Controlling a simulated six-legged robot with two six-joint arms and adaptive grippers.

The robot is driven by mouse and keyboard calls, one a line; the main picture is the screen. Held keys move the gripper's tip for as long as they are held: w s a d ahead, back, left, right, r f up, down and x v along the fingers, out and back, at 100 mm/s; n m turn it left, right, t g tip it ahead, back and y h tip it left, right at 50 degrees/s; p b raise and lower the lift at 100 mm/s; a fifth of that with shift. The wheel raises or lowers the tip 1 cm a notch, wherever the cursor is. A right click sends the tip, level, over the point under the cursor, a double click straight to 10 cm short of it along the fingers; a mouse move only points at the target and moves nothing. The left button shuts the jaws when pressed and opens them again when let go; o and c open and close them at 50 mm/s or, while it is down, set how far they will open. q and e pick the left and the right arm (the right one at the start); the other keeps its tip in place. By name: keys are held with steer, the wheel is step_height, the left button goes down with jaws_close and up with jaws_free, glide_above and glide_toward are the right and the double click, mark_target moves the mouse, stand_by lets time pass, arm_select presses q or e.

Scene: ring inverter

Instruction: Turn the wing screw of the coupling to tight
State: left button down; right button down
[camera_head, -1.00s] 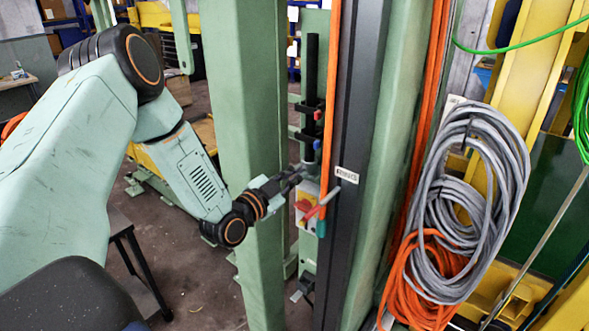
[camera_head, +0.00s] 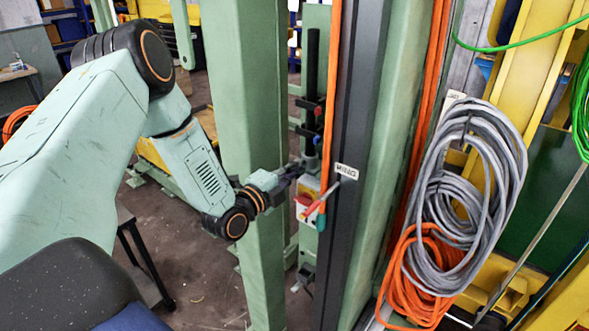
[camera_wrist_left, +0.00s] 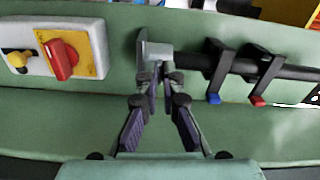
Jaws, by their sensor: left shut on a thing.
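In the left wrist view, a grey coupling piece with flat wing-like parts (camera_wrist_left: 157,49) sits at the end of a dark horizontal pipe (camera_wrist_left: 195,61). My left gripper (camera_wrist_left: 160,73) is shut on the lower part of this piece, which I take to be the wing screw. The fingertips hide part of it, so I cannot tell how tight it is. In the head view, my left gripper (camera_head: 297,168) reaches past the green post to the upright dark pipe (camera_head: 313,75). The coupling is too small there to make out. My right gripper is not in view.
Two black clamps with a blue tip (camera_wrist_left: 214,98) and a red tip (camera_wrist_left: 257,101) stand beside the coupling. A switch box with a red knob (camera_wrist_left: 64,60) is on the other side. A green post (camera_head: 252,120) stands close beside my left wrist.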

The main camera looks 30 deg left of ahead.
arm_select(q)
steer(key=shift+m, duration=0.7)
steer(key=c, duration=1.5)
jaws_free()
steer(key=shift+d, duration=0.1)
steer(key=shift+s, duration=0.15)
steer(key=s, duration=0.3)
steer(key=s+a, duration=0.1)
steer(key=s, duration=0.7)
steer(key=shift+a, duration=0.3)
steer(key=shift+s+d, duration=0.1)
